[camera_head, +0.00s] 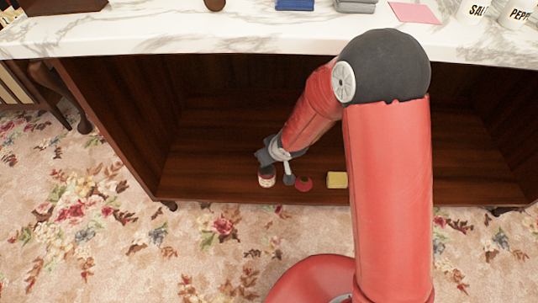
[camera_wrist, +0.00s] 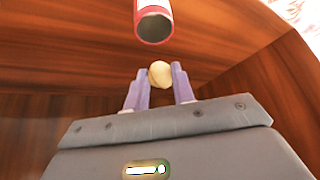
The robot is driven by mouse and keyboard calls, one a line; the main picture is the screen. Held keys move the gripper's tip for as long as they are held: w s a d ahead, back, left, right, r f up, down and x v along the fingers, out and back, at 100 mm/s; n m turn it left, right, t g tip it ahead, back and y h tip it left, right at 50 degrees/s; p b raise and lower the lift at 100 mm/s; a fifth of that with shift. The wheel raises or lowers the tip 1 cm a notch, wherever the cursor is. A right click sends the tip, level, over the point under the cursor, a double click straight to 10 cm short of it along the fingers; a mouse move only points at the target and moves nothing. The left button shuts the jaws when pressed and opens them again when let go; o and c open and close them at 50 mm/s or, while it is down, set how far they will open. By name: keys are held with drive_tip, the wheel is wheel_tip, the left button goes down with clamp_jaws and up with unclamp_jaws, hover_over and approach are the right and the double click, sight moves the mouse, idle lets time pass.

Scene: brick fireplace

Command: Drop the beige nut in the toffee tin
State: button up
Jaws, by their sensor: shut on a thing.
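The beige nut (camera_wrist: 159,75) is between the two fingertips of my gripper (camera_wrist: 159,69) in the wrist view. The gripper is shut on it. A red and pale cylinder with a dark open mouth, which looks like the toffee tin (camera_wrist: 153,26), shows just beyond the nut, apart from the fingers. In the head view the tin (camera_head: 267,181) seems to stand on the dark wooden shelf below my gripper (camera_head: 278,154). The nut cannot be made out in the head view.
A dark red round thing (camera_head: 304,183) and a yellow block (camera_head: 337,180) are on the shelf (camera_head: 210,172) to the right of the tin. A marble top (camera_head: 200,38) overhangs the shelf. The left part of the shelf is clear.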

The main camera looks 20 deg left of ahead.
drive_tip(key=shift+f+b, duration=2.25)
drive_tip(key=shift+f, duration=0.35)
drive_tip(key=o, duration=1)
drive_tip(key=shift+r+p, duration=2)
drive_tip(key=shift+r, duration=0.6)
